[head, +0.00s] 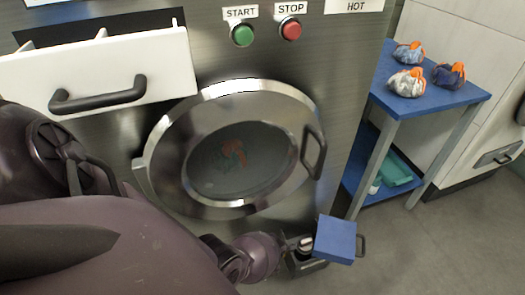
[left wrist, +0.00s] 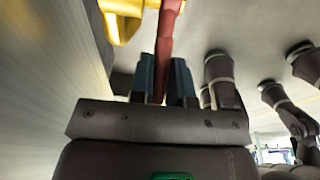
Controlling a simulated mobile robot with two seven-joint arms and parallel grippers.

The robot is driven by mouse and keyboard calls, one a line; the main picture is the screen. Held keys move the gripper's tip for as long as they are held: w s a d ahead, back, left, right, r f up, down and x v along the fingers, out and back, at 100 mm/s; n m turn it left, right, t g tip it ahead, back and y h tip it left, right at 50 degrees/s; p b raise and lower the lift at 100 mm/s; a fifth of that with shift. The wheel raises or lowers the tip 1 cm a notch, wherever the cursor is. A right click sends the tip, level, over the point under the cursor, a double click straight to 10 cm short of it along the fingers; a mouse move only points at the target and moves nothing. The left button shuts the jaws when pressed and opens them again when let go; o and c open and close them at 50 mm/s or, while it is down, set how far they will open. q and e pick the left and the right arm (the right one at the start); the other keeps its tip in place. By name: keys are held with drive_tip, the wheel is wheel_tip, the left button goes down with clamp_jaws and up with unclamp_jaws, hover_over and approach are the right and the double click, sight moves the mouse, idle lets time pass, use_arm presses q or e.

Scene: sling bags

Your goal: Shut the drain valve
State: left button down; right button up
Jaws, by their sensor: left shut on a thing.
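My left gripper (left wrist: 161,78) is in the left wrist view, its two blue-grey fingers closed on a long red handle (left wrist: 169,35), which I take to be the drain valve's handle. The handle runs up between the fingers to the top edge of that view. A yellow part (left wrist: 119,22) is beside it at the upper left. The valve's body and how far it is turned are not clear. In the head view my left arm crosses the lower left, and I cannot make out the fingers or the red handle there. My right gripper is not in view.
The washer's round door (head: 240,160) looks closed, with something orange behind its glass. A white drawer (head: 110,75) juts out above left. A blue panel (head: 335,239) sticks out low at the right. A blue side table (head: 430,98) holds small bundles. Floor at the lower right is clear.

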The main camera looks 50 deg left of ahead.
use_arm(q)
drive_tip(key=shift+g, duration=0.3)
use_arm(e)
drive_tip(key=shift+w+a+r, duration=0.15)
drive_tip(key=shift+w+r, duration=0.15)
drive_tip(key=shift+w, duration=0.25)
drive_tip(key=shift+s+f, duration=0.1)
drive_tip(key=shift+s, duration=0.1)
use_arm(q)
drive_tip(key=c, duration=1.1)
unclamp_jaws()
drive_tip(key=shift+w, duration=0.1)
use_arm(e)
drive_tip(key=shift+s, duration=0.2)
use_arm(q)
drive_tip(key=shift+r, duration=0.1)
